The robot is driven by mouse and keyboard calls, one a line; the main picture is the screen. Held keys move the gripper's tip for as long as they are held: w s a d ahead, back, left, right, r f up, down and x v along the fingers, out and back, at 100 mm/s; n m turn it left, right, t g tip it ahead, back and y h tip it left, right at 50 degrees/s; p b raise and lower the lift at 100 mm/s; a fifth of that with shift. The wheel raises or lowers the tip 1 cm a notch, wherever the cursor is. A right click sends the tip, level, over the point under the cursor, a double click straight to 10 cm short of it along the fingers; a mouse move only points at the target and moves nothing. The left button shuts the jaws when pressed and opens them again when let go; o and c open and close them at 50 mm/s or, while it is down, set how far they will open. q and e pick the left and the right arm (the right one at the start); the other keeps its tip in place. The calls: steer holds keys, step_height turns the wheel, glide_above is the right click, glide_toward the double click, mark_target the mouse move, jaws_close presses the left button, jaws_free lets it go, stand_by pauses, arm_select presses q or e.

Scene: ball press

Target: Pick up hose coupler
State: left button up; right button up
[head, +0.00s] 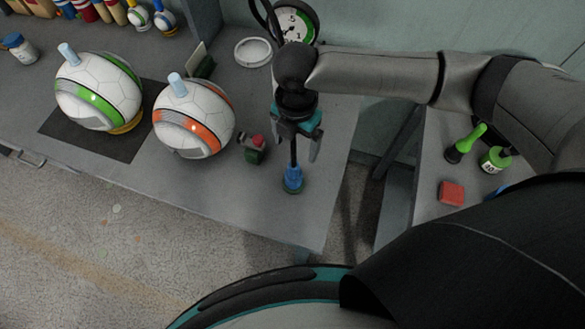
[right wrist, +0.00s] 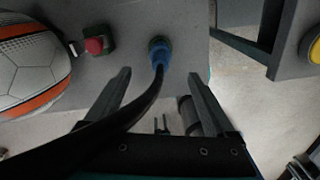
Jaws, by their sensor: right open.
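The blue hose coupler (head: 292,178) stands upright on the grey table near its front right corner, on a small dark green base. A black hose runs up from it. My right gripper (head: 295,153) is above the coupler, open, with its fingers pointing down on either side of the hose. In the right wrist view, the blue coupler (right wrist: 161,52) lies just beyond the two open fingertips (right wrist: 160,76), roughly centred between them. The black hose curves from it to the lower left, past the left finger. The fingers do not appear to touch the coupler. My left gripper is not in view.
A red button on a dark green box (head: 254,148) stands left of the coupler. An orange-banded ball (head: 193,118) and a green-banded ball (head: 98,92) stand further left. A pressure gauge (head: 293,27) is behind. A side table (head: 428,172) holds small items at right.

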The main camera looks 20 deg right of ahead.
mark_target(295, 162)
step_height(295, 162, down, 8)
steer(key=shift+s+a+f+b, duration=0.1)
steer(key=shift+b, duration=0.4)
steer(key=shift+s+a+f+b, duration=0.1)
steer(key=shift+s+f+b, duration=0.1)
steer(key=shift+f, duration=1.15)
steer(key=shift+s+a+f+b, duration=0.1)
steer(key=shift+f+b, duration=0.05)
steer(key=shift+f, duration=1.15)
steer(key=shift+c, duration=0.4)
jaws_close()
